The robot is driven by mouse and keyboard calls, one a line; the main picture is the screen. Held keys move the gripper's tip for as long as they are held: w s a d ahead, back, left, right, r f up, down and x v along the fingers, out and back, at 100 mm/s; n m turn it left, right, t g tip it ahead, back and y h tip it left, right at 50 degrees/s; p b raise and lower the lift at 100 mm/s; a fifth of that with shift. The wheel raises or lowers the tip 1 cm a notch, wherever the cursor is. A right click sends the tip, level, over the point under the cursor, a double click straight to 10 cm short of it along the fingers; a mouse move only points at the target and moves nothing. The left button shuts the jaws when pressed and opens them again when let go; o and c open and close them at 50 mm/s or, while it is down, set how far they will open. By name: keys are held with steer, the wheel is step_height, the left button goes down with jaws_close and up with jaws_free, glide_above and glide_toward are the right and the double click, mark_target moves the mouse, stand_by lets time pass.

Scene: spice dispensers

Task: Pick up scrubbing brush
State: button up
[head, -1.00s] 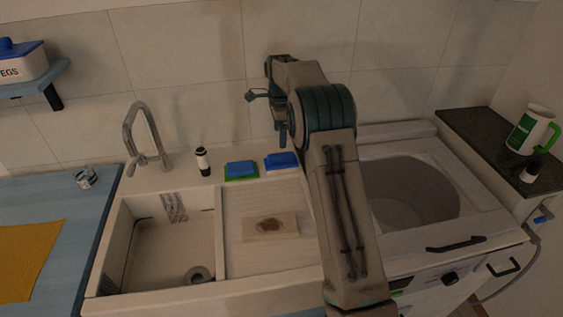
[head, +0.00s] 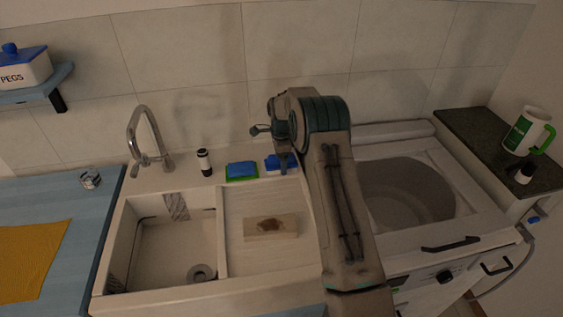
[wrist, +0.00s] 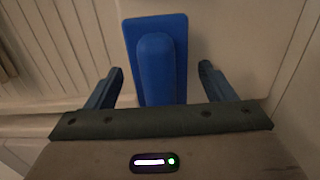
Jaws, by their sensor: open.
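The scrubbing brush (wrist: 160,45) is blue, with a flat base and a long raised handle. In the head view the brush (head: 273,164) lies on the back ledge of the sink, partly hidden by my gripper. My gripper (wrist: 161,69) is open, with one finger on each side of the handle's near part in the wrist view. I see a gap on both sides, and cannot tell whether the fingers are down at handle height. In the head view my gripper (head: 284,165) points down at the brush.
A blue and green sponge (head: 242,171) lies just left of the brush. A dark bottle with a white band (head: 205,162) and a tap (head: 145,140) stand further left. The tiled wall (head: 300,50) is close behind.

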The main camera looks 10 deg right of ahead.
steer(key=c, duration=1.1)
steer(key=shift+r, duration=0.15)
steer(key=shift+r, duration=0.3)
steer(key=r, duration=0.1)
steer(key=r+b, duration=0.2)
steer(key=shift+s+d+r, duration=0.25)
steer(key=shift+d, duration=0.05)
steer(key=s+d+r+b, duration=0.3)
steer(key=s+d+r, duration=0.3)
steer(key=s+d, duration=0.1)
steer(key=shift+s+d+r, duration=0.2)
steer(key=shift+d+r, duration=0.15)
steer(key=shift+d, duration=0.15)
